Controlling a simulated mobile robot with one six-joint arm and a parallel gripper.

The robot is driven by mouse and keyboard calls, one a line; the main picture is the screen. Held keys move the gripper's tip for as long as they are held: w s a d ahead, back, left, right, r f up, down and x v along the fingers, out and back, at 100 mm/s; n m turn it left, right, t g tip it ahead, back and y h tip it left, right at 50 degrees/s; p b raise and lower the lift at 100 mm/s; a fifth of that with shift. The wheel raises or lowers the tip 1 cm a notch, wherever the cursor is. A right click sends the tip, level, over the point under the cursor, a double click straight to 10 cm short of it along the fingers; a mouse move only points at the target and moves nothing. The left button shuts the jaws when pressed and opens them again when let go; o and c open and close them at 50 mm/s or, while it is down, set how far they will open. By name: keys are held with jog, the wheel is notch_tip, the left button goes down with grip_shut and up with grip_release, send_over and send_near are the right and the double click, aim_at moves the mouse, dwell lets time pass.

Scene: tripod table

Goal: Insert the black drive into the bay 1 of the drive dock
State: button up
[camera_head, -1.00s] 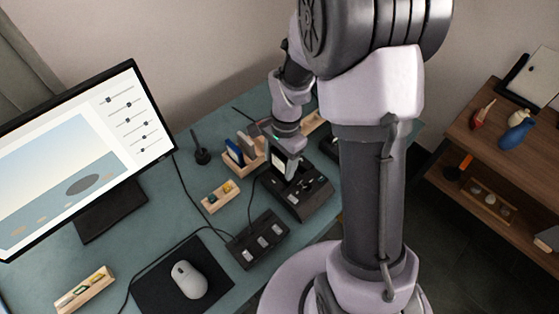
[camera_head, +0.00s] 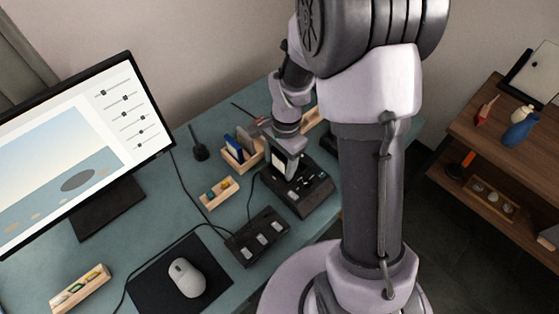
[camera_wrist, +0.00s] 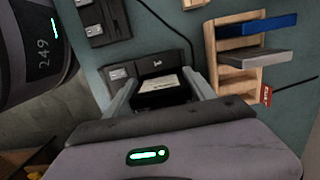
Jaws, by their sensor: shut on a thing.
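My gripper (camera_wrist: 162,92) is shut on the black drive (camera_wrist: 160,96), which carries a white label and sits between the two fingers in the wrist view. The dark drive dock (camera_head: 307,196) stands on the teal table below my gripper in the head view. In the wrist view part of the dock (camera_wrist: 163,64) shows just behind the drive. The drive's lower end is hidden, so I cannot tell whether it is in a bay or above one. Which slot is bay 1 is also hidden.
A wooden rack (camera_wrist: 225,72) beside the dock holds a blue drive (camera_wrist: 258,24) and a grey drive (camera_wrist: 256,59). A black box with several pale switches (camera_head: 258,238) lies in front of the dock. A small wooden tray (camera_head: 220,193), a mouse (camera_head: 187,278) and a monitor (camera_head: 85,150) stand left.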

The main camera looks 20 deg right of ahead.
jog(key=shift+f+b, duration=0.9)
jog(key=shift+f, duration=0.3)
jog(key=o, duration=1.6)
notch_tip(320, 180, up, 17)
jog(key=d+p, duration=0.2)
jog(key=p, duration=0.5)
jog(key=shift+w+r, duration=0.15)
jog(key=shift+w, duration=0.25)
jog(key=s+a+r+n+t, duration=0.3)
jog(key=s+r, duration=0.3)
jog(key=s, duration=0.2)
jog(key=s+a+r+n+t, duration=0.3)
jog(key=s+a+r+n, duration=0.1)
jog(key=s+r+n, duration=0.2)
jog(key=shift+s+a+r+y+b, duration=0.35)
jog(key=shift+s+a+r+y, duration=0.1)
jog(key=shift+s, duration=0.6)
